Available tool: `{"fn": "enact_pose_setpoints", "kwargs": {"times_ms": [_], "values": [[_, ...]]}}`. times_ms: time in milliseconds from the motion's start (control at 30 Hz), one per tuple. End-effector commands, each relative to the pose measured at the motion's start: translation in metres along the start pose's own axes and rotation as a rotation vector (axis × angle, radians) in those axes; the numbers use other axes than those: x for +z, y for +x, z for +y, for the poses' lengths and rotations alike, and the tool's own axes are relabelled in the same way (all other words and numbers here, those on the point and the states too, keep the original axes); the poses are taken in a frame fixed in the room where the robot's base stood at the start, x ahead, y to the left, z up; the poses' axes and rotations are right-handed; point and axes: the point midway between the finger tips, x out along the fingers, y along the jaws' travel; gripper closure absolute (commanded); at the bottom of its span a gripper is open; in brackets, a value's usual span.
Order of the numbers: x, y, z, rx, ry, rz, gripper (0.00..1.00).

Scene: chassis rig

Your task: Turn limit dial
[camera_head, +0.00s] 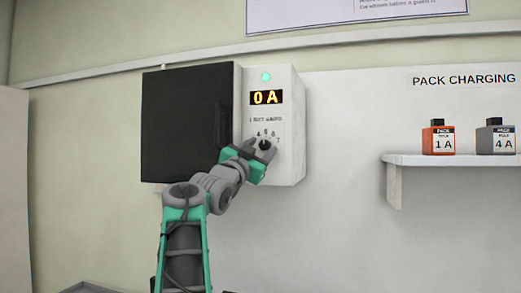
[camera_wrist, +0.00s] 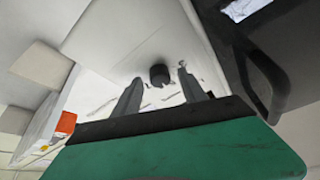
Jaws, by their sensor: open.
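The limit dial (camera_head: 264,145) is a small black knob on the front of a white wall unit (camera_head: 291,116), with printed numbers around its upper side. In the wrist view the black dial (camera_wrist: 159,74) stands just beyond and between my two fingertips. My gripper (camera_head: 258,150) is in front of the dial, partly covering the scale. In the wrist view my gripper (camera_wrist: 157,84) has its grey fingers apart, with nothing held between them. An amber display (camera_head: 266,97) above the dial reads 0 A, and a green light (camera_head: 265,77) glows over it.
A large black door or panel (camera_head: 185,120) with a handle covers the unit's left side. A shelf (camera_head: 450,160) at the right holds an orange pack (camera_head: 438,138) marked 1 A and a grey pack (camera_head: 495,137) marked 4 A. The wall between is clear.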

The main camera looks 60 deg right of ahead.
Motion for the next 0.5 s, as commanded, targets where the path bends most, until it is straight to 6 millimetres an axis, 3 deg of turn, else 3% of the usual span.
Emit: {"fn": "enact_pose_setpoints", "kwargs": {"times_ms": [167, 400, 500], "values": [[0.003, -0.013, 0.0, -0.003, 0.002, -0.001, 0.5], [0.004, -0.062, 0.001, -0.003, 0.002, -0.001, 0.5], [0.002, -0.074, 0.001, -0.002, 0.001, -0.001, 0.5]]}}
